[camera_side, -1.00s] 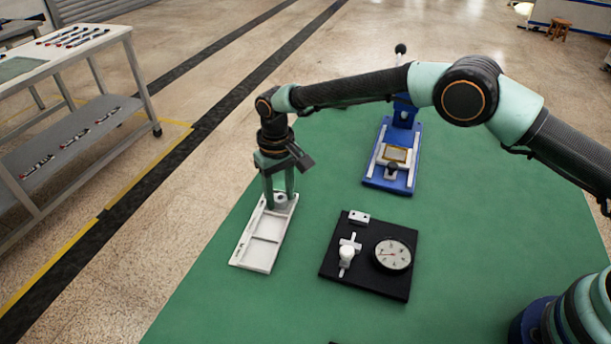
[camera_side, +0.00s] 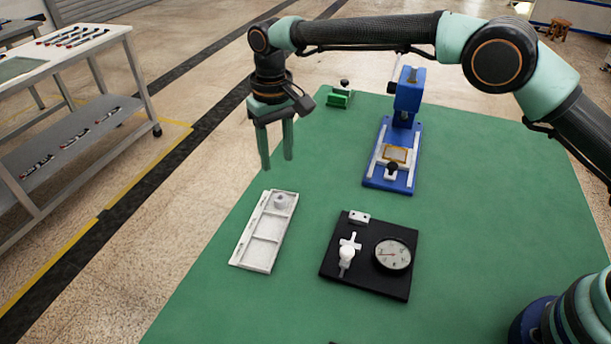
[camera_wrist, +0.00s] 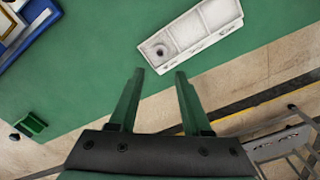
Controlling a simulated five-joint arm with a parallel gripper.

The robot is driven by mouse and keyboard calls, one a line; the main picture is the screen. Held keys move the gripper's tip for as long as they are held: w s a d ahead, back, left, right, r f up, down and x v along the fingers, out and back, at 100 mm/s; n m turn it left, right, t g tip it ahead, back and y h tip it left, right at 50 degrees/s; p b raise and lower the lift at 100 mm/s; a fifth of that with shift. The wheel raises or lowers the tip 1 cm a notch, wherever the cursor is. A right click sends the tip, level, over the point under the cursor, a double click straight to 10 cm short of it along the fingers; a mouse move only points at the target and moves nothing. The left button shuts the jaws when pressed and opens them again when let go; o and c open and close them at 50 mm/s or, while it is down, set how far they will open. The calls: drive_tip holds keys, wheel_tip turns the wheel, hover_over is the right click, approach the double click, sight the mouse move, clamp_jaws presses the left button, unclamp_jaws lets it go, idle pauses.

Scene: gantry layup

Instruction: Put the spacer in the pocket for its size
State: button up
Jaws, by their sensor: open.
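The white tray (camera_side: 245,249) lies on the green mat and has three pockets in a row. The spacer (camera_side: 281,201), a small grey ring with a hole, sits in the pocket at the tray's far end; I cannot tell if it lies fully flat. In the wrist view the spacer (camera_wrist: 160,51) is in the end pocket of the tray (camera_wrist: 208,46), with the other pockets empty. My gripper (camera_side: 277,164) is open and empty, above and apart from the tray's far end. In the wrist view my gripper's fingers (camera_wrist: 160,73) are spread with nothing between them.
A black plate with a dial gauge (camera_side: 392,254) and a white clamp (camera_side: 348,252) stands right of the tray. A blue press (camera_side: 406,100) stands behind it. A small green block (camera_side: 340,98) sits at the mat's far edge.

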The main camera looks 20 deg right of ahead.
drive_tip(key=s+d+r+m+t, duration=0.1)
drive_tip(key=s+d+r+t, duration=0.35)
drive_tip(key=d+r, duration=1.15)
drive_tip(key=s+d+f, duration=0.1)
drive_tip(key=s+d, duration=0.5)
drive_tip(key=s, duration=0.2)
drive_tip(key=s+d+f+m+t, duration=0.1)
drive_tip(key=s+d+f, duration=0.1)
drive_tip(key=s+d, duration=0.4)
drive_tip(key=s, duration=0.2)
drive_tip(key=shift+s, duration=0.4)
